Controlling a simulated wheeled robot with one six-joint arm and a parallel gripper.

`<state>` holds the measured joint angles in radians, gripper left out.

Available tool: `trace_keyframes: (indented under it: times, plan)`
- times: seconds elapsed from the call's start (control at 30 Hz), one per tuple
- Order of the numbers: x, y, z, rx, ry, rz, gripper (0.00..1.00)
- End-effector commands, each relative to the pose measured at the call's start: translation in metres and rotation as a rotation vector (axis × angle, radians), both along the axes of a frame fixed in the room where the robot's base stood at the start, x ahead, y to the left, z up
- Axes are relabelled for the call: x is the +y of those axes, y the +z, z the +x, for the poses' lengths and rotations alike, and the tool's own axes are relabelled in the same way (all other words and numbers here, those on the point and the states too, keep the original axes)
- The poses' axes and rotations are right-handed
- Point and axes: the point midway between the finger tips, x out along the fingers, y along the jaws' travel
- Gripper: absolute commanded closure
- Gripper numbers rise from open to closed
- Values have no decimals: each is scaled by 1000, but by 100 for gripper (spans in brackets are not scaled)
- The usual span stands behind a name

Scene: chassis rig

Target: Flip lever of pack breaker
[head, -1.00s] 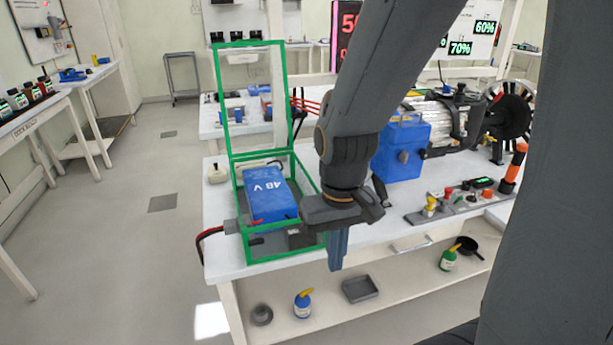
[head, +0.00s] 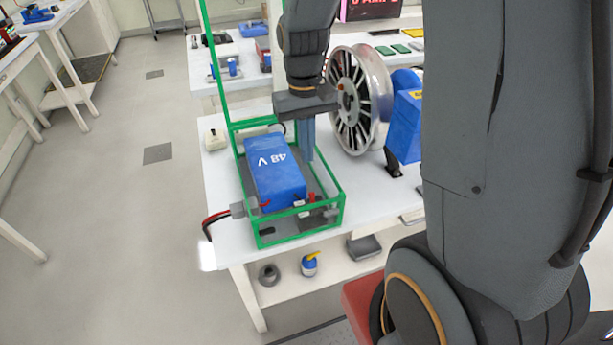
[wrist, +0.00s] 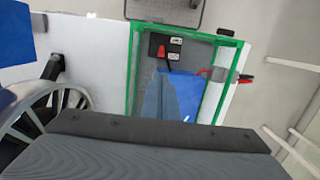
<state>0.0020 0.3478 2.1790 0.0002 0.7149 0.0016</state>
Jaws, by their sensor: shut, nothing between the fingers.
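The pack breaker, with a red lever and small white labels, shows in the wrist view (wrist: 157,48) at the box's front end. In the head view the red part of the breaker (head: 313,197) is small beside the pack's front corner. The lever's exact position is too small to tell. My gripper (head: 309,156) is shut and empty, pointing down by the pack's right side, behind the breaker. Its fingers (wrist: 160,95) partly hide the pack in the wrist view.
A spoked wheel (head: 352,105) and a blue housing (head: 405,125) stand on the bench to the right of the box. A grey connector (head: 238,210) with red and black cables is at the box's left front.

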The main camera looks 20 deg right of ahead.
Motion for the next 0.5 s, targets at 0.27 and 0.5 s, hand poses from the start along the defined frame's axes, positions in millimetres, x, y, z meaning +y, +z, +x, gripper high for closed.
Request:
trace_keyframes:
  times: [0.27, 0.5]
  plan:
    - [0, -10, -2, 3, 1, 0, 100]
    - [1, -46, -7, 5, 3, 0, 100]
